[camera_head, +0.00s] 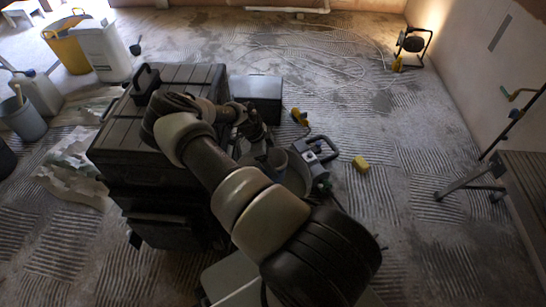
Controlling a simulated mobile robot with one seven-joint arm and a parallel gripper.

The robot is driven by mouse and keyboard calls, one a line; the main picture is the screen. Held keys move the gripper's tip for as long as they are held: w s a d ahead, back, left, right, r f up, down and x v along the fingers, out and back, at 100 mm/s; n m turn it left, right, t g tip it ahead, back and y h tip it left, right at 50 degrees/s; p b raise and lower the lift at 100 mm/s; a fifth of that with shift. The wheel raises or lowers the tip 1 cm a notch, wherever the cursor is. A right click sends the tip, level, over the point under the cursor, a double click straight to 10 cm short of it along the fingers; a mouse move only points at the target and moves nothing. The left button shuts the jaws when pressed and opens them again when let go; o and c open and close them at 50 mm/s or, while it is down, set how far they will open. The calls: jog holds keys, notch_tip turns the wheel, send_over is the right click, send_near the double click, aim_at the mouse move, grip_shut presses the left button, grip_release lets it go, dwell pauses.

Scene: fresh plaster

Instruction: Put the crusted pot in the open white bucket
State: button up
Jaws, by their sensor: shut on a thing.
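My arm reaches from the lower right up and across the black toolbox, then bends down to my gripper (256,136). The fingers are small, dark and mostly hidden by my own arm. A small grey pot-like thing (277,158) shows just below the gripper; it looks like the crusted pot, held by the gripper. Around it, a round pale rim (298,174) shows in part behind my arm and may be the open white bucket. I cannot tell whether the pot is inside that rim or above it.
The large black toolbox (150,125) stands left of my gripper, and a smaller black box (257,97) behind it. A grey power tool (318,160) and a yellow sponge (361,164) lie to the right. A white container (103,52) and yellow bucket (66,48) stand at far left.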

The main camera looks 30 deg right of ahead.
jog(key=shift+f, duration=0.65)
jog(key=o, duration=1.5)
jog(key=shift+r, duration=0.1)
jog(key=p+v, duration=0.3)
jog(key=v, duration=1.4)
jog(key=shift+a, duration=0.2)
jog(key=shift+w, duration=0.1)
